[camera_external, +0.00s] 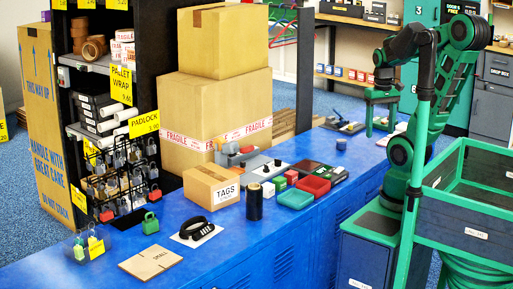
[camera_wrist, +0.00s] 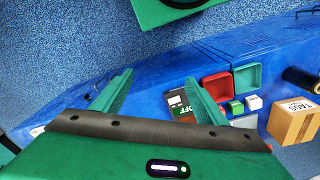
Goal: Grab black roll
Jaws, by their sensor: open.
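The black roll (camera_external: 255,202) stands upright on the blue counter, in front of the cardboard TAGS box. It also shows at the right edge of the wrist view, as a dark cylinder (camera_wrist: 302,80) partly cut off by the frame. My gripper (camera_external: 380,118) is raised above the far right part of the counter, well apart from the roll. In the wrist view its two green fingers (camera_wrist: 159,76) are spread, with only blue counter and floor showing between them.
The TAGS box (camera_external: 212,187) stands close behind the roll. Red (camera_external: 313,186) and teal (camera_external: 296,199) trays lie to its right. A black telephone (camera_external: 197,229) and a flat carton (camera_external: 150,262) are toward the front left. Large cartons (camera_external: 215,110) stand behind. A green-framed bin (camera_external: 470,200) is at right.

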